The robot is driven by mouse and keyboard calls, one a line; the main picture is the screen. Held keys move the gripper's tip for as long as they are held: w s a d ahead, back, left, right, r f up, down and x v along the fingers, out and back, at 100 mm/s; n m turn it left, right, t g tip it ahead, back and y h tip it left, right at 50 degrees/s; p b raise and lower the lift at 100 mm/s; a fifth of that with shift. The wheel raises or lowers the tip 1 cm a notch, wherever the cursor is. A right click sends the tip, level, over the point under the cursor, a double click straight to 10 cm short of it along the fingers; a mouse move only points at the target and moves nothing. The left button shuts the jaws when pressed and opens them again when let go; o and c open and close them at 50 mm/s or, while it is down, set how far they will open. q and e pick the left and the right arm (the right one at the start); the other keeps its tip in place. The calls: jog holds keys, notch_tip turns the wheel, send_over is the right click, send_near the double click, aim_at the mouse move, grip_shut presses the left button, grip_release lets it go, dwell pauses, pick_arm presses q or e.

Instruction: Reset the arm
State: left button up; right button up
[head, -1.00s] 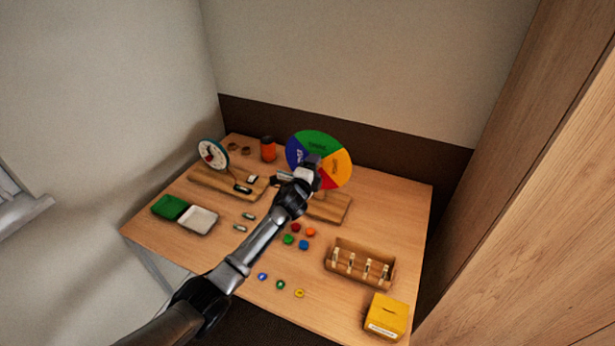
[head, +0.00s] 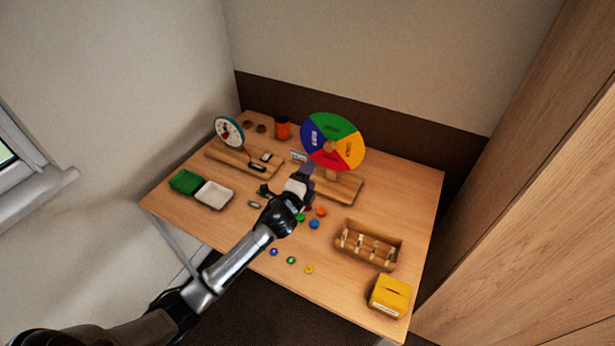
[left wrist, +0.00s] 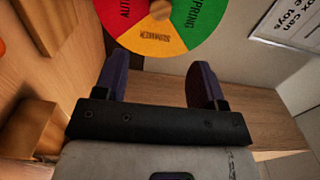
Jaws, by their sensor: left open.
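My left arm comes in from the lower left in the head view. Its left gripper (head: 307,175) is over the table, in front of the colour wheel (head: 343,128). In the left wrist view the two dark fingers (left wrist: 162,85) are apart with nothing between them. The wheel stands upright on a wooden base (head: 350,190). My right gripper does not show.
The wooden table (head: 225,225) also bears a dial (head: 229,132), an orange cup (head: 283,128), green (head: 185,181) and white (head: 214,195) trays, a wooden rack (head: 368,245) and a yellow box (head: 390,296). Several coloured discs (head: 314,224) lie near my gripper. A wooden cabinet (head: 545,200) stands at right.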

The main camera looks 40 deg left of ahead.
pick_arm(q)
jog(key=shift+s, duration=0.1)
dwell(0.7)
notch_tip(320, 180, down, 2)
jog(key=s+a+n+g+y, duration=0.2)
jog(key=a+n+g, duration=0.15)
jog(key=n, duration=0.35)
jog(key=s+d+f+n+g+h, duration=0.3)
jog(key=s+d+n+g+h, duration=0.35)
jog(key=s+d, duration=1.5)
jog(key=s+d+f+g, duration=0.1)
jog(key=s+f+g, duration=0.1)
jog(key=s+f, duration=0.35)
jog(key=s+d+f+g, duration=0.1)
jog(key=s+f+g, duration=0.1)
jog(key=s, duration=0.7)
notch_tip(320, 180, up, 37)
jog(key=p, duration=3.7)
notch_tip(320, 180, down, 50)
jog(key=b, duration=4.9)
jog(key=shift+s+f+m+h+b, duration=0.15)
jog(key=shift+m+h+b, duration=0.2)
